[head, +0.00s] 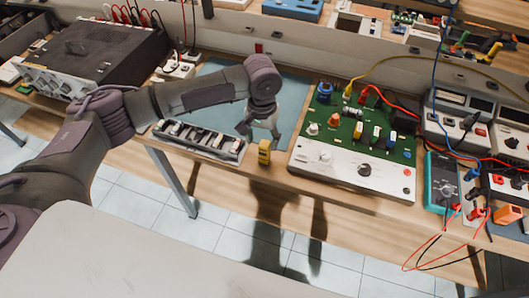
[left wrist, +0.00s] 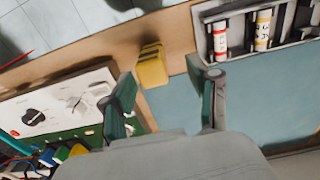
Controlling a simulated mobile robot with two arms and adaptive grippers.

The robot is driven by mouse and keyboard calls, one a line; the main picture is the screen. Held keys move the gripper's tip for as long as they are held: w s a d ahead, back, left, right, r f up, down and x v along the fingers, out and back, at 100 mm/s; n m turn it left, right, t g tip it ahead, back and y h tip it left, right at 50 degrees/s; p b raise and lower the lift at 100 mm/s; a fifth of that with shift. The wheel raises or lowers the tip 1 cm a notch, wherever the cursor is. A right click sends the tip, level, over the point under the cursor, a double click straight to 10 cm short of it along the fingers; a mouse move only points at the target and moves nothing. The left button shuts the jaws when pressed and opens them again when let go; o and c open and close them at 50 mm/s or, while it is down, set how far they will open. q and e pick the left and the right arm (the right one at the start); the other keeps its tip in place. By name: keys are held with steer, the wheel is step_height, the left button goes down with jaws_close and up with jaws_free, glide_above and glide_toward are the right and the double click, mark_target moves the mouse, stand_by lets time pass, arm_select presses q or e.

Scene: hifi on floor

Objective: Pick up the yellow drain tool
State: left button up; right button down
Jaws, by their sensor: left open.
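The yellow drain tool (head: 264,152) appears as a small yellow block at the front edge of the wooden bench, between the battery tray and the green circuit board. In the left wrist view the yellow drain tool (left wrist: 152,66) lies just beyond my fingertips, nearer the left finger, with dark marks on its end. My left gripper (head: 261,127) points down just behind and above it. My left gripper (left wrist: 166,84) is open, with nothing between its fingers. My right gripper is not in view.
A dark tray (head: 199,140) of cylindrical cells stands close left of the tool. The green circuit board with a white panel (head: 350,175) stands close right. A blue-green mat (head: 292,97) lies behind. Meters (head: 440,182) and loose wires fill the right side.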

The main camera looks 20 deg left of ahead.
mark_target(264, 154)
arm_select(q)
steer(key=shift+s+d+f+p, duration=0.1)
steer(key=shift+f+p, duration=0.1)
steer(key=shift+f, duration=0.85)
steer(key=shift+d+f+p, duration=0.15)
steer(key=shift+f+p, duration=0.1)
steer(key=shift+f, duration=0.75)
steer(key=shift+s+d+f+p, duration=0.1)
steer(key=shift+f+p, duration=0.1)
steer(key=shift+f, duration=0.85)
jaws_close()
